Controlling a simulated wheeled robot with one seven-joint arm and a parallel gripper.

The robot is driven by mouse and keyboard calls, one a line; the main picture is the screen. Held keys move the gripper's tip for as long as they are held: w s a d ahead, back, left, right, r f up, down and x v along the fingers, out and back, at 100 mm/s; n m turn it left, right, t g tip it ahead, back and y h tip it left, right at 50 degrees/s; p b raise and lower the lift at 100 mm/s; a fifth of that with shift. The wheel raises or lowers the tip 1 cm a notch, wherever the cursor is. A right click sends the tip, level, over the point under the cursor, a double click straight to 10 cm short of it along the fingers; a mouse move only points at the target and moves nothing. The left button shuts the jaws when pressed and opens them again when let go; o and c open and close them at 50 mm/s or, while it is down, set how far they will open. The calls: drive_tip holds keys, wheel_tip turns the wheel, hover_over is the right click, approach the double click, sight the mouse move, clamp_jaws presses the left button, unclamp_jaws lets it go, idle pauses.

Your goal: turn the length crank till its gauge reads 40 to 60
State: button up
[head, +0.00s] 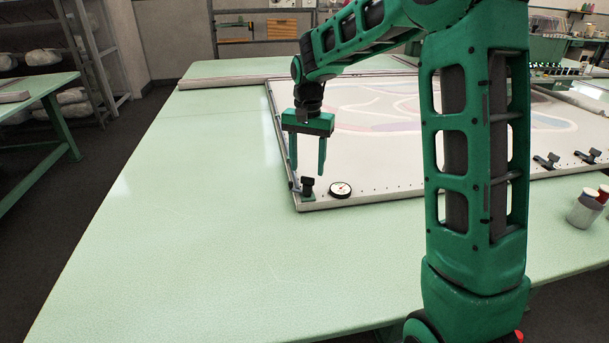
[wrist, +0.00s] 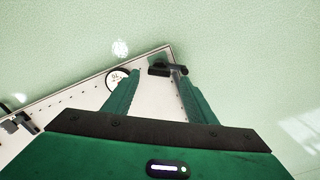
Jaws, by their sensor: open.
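The length crank (head: 308,188) is a small dark fitting with a knob at the near left corner of the white tufting frame (head: 375,192). A round white gauge with a black rim (head: 340,190) sits just right of the crank. In the wrist view the gauge (wrist: 118,78) is partly behind the left finger, and its reading is too small to tell. My gripper (head: 308,172) points down, open and empty, above the crank. In the wrist view its fingertips (wrist: 160,76) appear either side of the crank.
The pale green table (head: 190,220) is clear to the left and in front. More black fittings (head: 546,161) stand along the frame's near edge at right. Pots or spools (head: 584,208) stand at the table's right edge. Another green table (head: 45,100) is at left.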

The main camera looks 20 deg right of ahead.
sight(307, 177)
drive_tip(key=shift+f, duration=1.85)
drive_tip(key=shift+c, duration=0.7)
drive_tip(key=c, duration=0.9)
drive_tip(key=shift+a, duration=0.1)
drive_tip(key=shift+c, duration=0.2)
